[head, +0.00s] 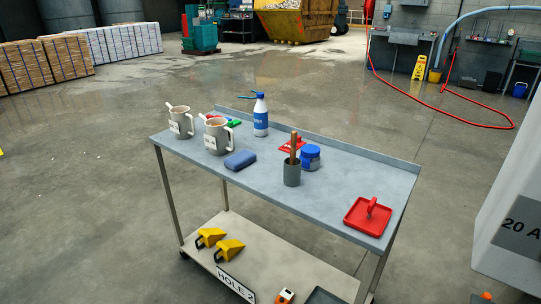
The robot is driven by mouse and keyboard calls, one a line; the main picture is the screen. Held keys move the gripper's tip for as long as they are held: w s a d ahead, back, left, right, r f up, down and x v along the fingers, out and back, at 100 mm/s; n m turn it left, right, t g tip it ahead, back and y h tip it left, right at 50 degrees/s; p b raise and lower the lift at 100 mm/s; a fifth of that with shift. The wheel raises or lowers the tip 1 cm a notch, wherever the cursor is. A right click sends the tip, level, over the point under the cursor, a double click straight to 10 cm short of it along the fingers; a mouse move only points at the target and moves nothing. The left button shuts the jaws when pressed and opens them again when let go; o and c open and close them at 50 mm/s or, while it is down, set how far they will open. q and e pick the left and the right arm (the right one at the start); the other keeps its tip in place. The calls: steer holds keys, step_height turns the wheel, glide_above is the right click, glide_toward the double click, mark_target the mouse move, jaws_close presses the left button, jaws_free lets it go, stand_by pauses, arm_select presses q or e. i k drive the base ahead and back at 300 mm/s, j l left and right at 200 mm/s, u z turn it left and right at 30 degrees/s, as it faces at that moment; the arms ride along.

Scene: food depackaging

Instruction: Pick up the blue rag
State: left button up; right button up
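The blue rag (240,160) lies as a small folded pad on the grey top of a metal cart (340,192), near its front edge and left of the middle. Neither of my grippers shows in the head view.
A second mug (181,124), a blue-labelled bottle (261,118), a grey cup with sticks (292,174), a blue-lidded jar (311,158) and a red tray (368,216) stand on the cart. Its lower shelf (235,226) holds yellow scoops. A white box (513,215) is at right.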

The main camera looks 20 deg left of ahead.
mark_target(241, 160)
steer(key=i+j+z, duration=0.25)
steer(key=j, duration=0.4)
steer(key=j+z, duration=0.2)
steer(key=j, duration=0.5)
steer(key=i+j+z, duration=0.25)
steer(key=j, duration=0.45)
steer(key=k, duration=0.1)
